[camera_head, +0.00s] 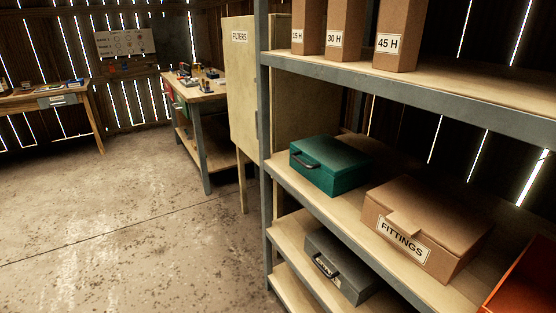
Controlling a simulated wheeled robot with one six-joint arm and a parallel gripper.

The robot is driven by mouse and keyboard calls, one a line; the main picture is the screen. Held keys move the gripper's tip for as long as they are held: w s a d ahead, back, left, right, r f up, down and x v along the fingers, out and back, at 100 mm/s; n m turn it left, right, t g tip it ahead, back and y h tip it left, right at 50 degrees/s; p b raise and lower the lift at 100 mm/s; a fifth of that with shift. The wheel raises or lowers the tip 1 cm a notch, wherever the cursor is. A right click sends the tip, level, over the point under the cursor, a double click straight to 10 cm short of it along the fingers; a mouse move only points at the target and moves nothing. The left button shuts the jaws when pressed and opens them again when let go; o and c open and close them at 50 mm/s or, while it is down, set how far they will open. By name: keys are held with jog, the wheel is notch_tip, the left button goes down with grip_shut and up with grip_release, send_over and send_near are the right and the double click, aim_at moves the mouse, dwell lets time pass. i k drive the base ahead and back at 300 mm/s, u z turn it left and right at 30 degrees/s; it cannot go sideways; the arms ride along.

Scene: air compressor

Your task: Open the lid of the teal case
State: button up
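The teal case (331,165) sits on the middle shelf, toward its left end. Its lid looks closed, and a dark handle (304,161) is on its front face. The case's back and right side are partly out of view. My gripper is not in this view.
A cardboard box labelled FITTINGS (428,225) stands right of the case. A grey case (338,268) is on the shelf below. Boxes labelled in hours (398,35) stand on the upper shelf (440,86). The floor (130,220) in front is clear.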

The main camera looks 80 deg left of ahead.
aim_at(336, 158)
jog(key=u, duration=2.65)
jog(key=k, duration=0.35)
jog(key=u, duration=0.35)
jog(key=i, duration=1.05)
jog(key=z, duration=0.05)
